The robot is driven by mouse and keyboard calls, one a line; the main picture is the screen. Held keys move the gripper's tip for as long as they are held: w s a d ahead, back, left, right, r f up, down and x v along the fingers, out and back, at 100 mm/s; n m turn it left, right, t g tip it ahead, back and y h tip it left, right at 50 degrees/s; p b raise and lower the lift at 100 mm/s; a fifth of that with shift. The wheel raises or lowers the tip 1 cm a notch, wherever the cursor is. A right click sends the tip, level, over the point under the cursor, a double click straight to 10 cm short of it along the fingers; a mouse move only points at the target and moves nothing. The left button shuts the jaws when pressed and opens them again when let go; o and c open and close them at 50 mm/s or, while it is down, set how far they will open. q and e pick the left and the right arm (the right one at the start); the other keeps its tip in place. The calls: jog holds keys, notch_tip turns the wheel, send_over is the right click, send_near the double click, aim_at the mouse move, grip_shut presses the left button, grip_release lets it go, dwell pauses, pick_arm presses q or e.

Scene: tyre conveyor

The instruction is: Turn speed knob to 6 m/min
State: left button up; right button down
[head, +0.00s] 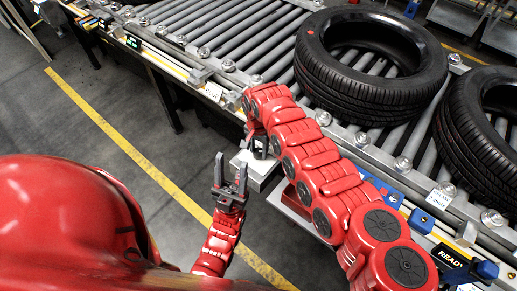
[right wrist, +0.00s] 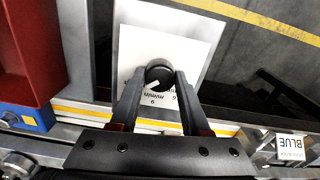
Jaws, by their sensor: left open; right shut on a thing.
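The speed knob (right wrist: 159,72) is round and black with a white pointer mark, in the right wrist view. It sits on a white dial plate (right wrist: 188,45) with upside-down "m/min" lettering and a few digits, partly hidden by the fingers. The pointer slants toward the lower left of that picture; its exact value cannot be read. My right gripper (right wrist: 160,88) is shut on the knob, one finger on each side. In the head view the control box (head: 262,178) shows under my right gripper (head: 259,148). My left gripper (head: 232,172) is open and empty, left of the box.
A roller conveyor (head: 255,50) runs along the back, with one tyre (head: 325,85) on it and another tyre (head: 465,125) to the right. A yellow floor line (head: 130,145) crosses the clear dark floor at left. A "READY" display (head: 450,255) is at lower right.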

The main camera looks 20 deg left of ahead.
jog(key=n+b, duration=0.2)
jog(key=shift+f+n, duration=0.15)
jog(key=shift+n, duration=0.15)
jog(key=n+b, duration=0.2)
jog(key=shift+w+n, duration=0.1)
jog(key=shift+n, duration=0.3)
jog(key=n+b, duration=0.4)
jog(key=n, duration=0.1)
jog(key=n+b, duration=0.4)
jog(key=n, duration=0.1)
jog(key=shift+n+b, duration=0.35)
jog(key=shift+n, duration=0.05)
jog(key=shift+n+b, duration=1.05)
jog(key=shift+n, duration=0.75)
jog(key=shift+r, duration=0.2)
jog(key=shift+c, duration=1.9)
grip_release()
